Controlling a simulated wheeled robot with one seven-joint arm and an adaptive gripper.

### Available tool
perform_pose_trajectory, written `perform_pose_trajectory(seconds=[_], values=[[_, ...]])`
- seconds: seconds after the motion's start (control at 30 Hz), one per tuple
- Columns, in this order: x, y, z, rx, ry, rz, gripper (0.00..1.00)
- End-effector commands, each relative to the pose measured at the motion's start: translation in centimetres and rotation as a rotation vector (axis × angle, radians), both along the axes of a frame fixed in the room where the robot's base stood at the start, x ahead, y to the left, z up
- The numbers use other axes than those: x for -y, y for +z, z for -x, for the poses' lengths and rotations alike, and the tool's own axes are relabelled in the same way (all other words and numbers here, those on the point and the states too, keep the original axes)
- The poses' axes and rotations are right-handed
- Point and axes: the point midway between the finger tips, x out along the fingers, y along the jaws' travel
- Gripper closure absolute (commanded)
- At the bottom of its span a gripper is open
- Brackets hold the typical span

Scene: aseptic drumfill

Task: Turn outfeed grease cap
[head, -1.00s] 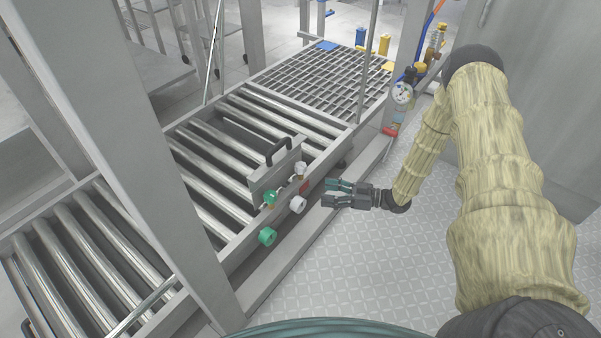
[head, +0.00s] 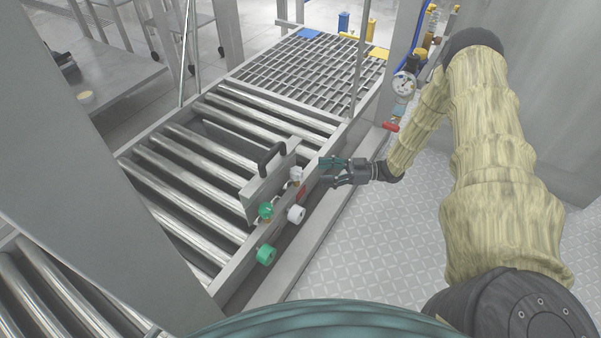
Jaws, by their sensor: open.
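My gripper (head: 325,172) is open and empty in the head view, its fingers pointing left at the outer side rail of the roller conveyor. A white round cap (head: 296,214) and a green round cap (head: 266,255) stick out from the rail's outer face. A smaller green cap (head: 265,210) and a small whitish fitting (head: 296,174) sit higher, by the rail's top. Which one is the outfeed grease cap I cannot tell. The fingertips are to the right of the whitish fitting and above and right of the white cap; contact with the rail cannot be made out.
A grey plate with a black handle (head: 272,159) stands upright over the rollers. A red tag (head: 301,194) is on the rail between the caps. A gauge (head: 404,84) and a red-handled valve (head: 391,127) are beyond my gripper. The patterned floor (head: 350,245) is clear.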

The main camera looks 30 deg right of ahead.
Motion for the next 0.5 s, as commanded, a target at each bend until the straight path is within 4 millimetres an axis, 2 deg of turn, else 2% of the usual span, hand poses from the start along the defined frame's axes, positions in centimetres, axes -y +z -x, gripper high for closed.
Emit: perform_pose_trajectory(seconds=[0.2,0.5], values=[[-3.5,-0.3,-1.8,0.002,0.002,-0.001,0.4],[-6.6,-0.2,-3.2,0.001,0.0,0.0,0.4]])
